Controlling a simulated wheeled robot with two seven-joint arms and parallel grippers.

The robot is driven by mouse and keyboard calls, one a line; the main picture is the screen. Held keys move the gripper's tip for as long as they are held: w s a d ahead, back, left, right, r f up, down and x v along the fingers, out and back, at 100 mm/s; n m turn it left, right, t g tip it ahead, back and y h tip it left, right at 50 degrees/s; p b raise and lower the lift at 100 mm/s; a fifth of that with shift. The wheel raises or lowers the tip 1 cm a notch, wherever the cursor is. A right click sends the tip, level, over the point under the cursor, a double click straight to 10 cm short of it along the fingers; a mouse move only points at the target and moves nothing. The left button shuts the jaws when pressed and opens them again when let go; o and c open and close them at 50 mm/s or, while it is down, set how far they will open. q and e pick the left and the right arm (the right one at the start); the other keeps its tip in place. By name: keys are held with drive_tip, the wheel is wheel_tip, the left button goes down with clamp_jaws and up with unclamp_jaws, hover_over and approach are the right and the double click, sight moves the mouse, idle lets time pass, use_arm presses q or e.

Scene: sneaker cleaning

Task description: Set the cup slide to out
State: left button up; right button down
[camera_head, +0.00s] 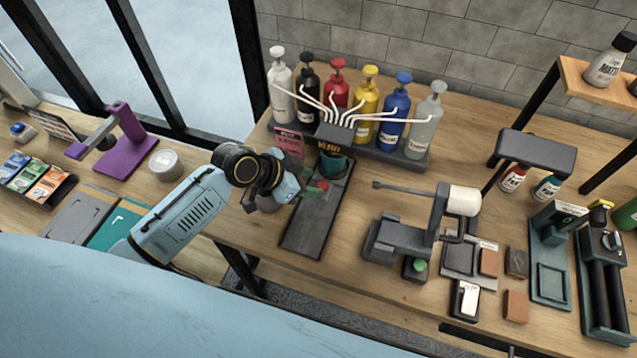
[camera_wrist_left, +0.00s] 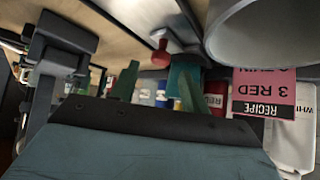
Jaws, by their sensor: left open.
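The cup slide (camera_head: 310,225) is a long dark track running forward from below the pump nozzles. A teal part (camera_head: 334,167) sits at its back end under the nozzles, and a red knob (camera_head: 322,185) is beside it. My left gripper (camera_head: 290,188) is just left of the track near this back part. In the left wrist view its two green fingers (camera_wrist_left: 157,82) are spread apart with nothing clearly held. The red knob (camera_wrist_left: 158,50) shows beyond the fingers there, apparently apart from them. A pale round vessel (camera_wrist_left: 262,35) fills the upper right. My right gripper is not in view.
Several coloured pump bottles (camera_head: 368,95) stand in a row behind the slide. A pink recipe card (camera_head: 290,142) is close behind my left gripper. A dark stand with a white roller (camera_head: 464,200) is to the right. Bare wood lies between them.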

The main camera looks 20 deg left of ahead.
sight(322, 185)
use_arm(q)
drive_tip(key=shift+x, duration=1.8)
clamp_jaws()
